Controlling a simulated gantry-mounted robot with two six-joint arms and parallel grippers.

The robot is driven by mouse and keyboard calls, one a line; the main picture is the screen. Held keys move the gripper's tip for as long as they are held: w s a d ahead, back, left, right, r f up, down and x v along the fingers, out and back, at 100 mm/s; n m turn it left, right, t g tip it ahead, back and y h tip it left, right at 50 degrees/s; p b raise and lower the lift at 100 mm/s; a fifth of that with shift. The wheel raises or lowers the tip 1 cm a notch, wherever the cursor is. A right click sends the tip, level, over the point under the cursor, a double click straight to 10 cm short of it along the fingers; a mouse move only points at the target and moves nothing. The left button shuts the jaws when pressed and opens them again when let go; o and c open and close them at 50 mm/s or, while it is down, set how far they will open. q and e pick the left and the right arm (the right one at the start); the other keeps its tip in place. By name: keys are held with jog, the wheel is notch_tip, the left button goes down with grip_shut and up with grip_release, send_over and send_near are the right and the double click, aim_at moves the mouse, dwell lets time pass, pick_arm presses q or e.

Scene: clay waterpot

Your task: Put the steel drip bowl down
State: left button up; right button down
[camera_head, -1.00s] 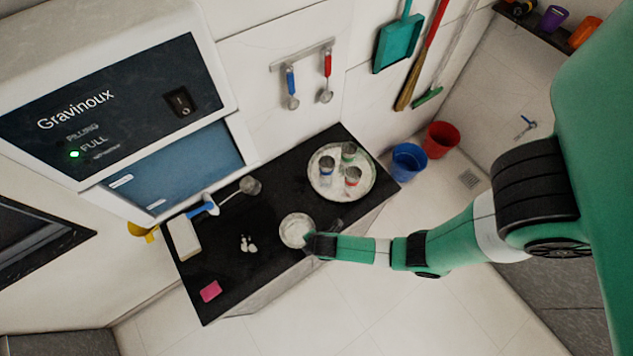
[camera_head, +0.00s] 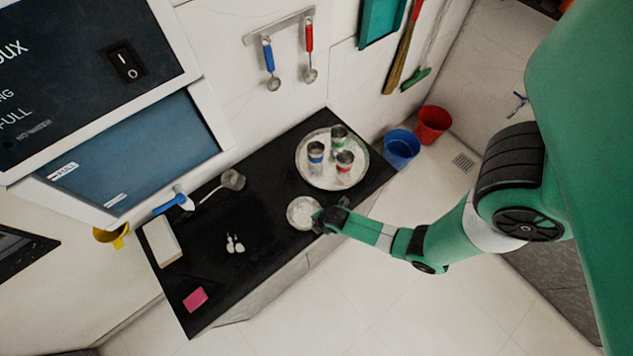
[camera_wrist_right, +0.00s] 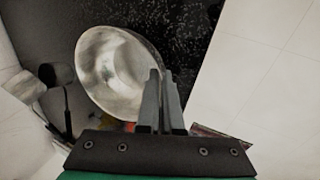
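The steel drip bowl (camera_head: 302,212) is a round, shiny, shallow bowl at the front edge of the black counter (camera_head: 205,283). It looks empty inside in the right wrist view (camera_wrist_right: 115,72). My right gripper (camera_head: 318,221) reaches it from the right. In the wrist view its two fingers (camera_wrist_right: 162,88) are close together at the bowl's rim, one inside and one outside, so it looks shut on the rim. I cannot tell whether the bowl's base touches the counter. My left gripper is not in view.
A round tray (camera_head: 304,176) with several banded tins stands behind the bowl. White pebbles (camera_head: 234,244), a pink sponge (camera_head: 195,299), a white block (camera_head: 161,243) and a ladle (camera_head: 232,180) lie to the left. Blue (camera_head: 401,149) and red buckets (camera_head: 433,124) stand beyond the counter's right end.

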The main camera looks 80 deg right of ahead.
jog(key=shift+f, duration=0.2)
jog(key=c, duration=1.1)
grip_release()
jog(key=p+v, duration=0.9)
jog(key=v, duration=0.3)
jog(key=shift+r, duration=0.2)
